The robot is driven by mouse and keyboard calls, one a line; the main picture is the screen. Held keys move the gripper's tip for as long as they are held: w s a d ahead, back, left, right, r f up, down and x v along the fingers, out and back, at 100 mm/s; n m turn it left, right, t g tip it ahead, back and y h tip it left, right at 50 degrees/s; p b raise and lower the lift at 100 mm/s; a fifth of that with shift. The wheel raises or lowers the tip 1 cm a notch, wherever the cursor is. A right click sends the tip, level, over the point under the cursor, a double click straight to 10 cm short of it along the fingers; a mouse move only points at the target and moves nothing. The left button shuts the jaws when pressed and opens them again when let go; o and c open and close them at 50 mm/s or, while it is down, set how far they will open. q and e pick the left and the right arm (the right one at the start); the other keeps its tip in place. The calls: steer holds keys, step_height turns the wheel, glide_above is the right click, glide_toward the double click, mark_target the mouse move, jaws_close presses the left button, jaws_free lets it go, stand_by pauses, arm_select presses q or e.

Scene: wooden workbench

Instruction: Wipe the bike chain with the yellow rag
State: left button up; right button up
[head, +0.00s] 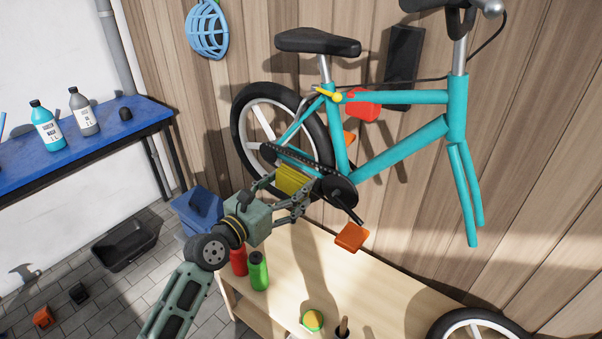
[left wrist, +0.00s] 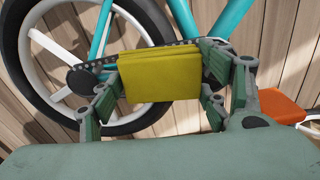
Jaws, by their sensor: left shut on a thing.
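The yellow rag (head: 293,180) is a folded block held between the fingers of my left gripper (head: 290,190). In the left wrist view the rag (left wrist: 159,75) fills the space between the two fingers of the gripper (left wrist: 160,88). The dark bike chain (head: 305,163) runs from the rear wheel to the crank of the teal bike (head: 400,144). In the left wrist view the chain (left wrist: 98,65) passes behind the rag. I cannot tell whether rag and chain touch. My right gripper is not in view.
An orange pedal (head: 351,236) sticks out right of the gripper. A red bottle (head: 238,261) and a green bottle (head: 258,272) stand on the wooden workbench (head: 385,290) below. A blue bin (head: 197,207) is left of the gripper. A blue table (head: 90,140) holds bottles.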

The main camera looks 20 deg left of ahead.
mark_target(280, 149)
arm_select(q)
steer(key=shift+w+r, duration=0.1)
steer(key=shift+r+b, duration=0.25)
steer(key=shift+b, duration=0.1)
steer(key=shift+w+d, duration=0.15)
steer(key=shift+w, duration=0.25)
steer(key=b+x, duration=0.1)
steer(key=x, duration=0.2)
steer(key=shift+w+f, duration=0.1)
steer(key=shift+f, duration=0.1)
steer(key=shift+w+d+r, duration=0.15)
steer(key=shift+w, duration=0.1)
steer(key=shift+x, duration=1.1)
steer(key=shift+w+a+r+b, duration=0.1)
steer(key=shift+w+a+b, duration=0.6)
steer(key=shift+a, duration=1)
steer(key=shift+w+a+b, duration=0.55)
steer(key=shift+a+b, duration=0.3)
steer(key=shift+a, duration=0.9)
steer(key=shift+w+a+r+b, duration=0.1)
steer(key=shift+w+a+b, duration=0.6)
steer(key=shift+a, duration=1)
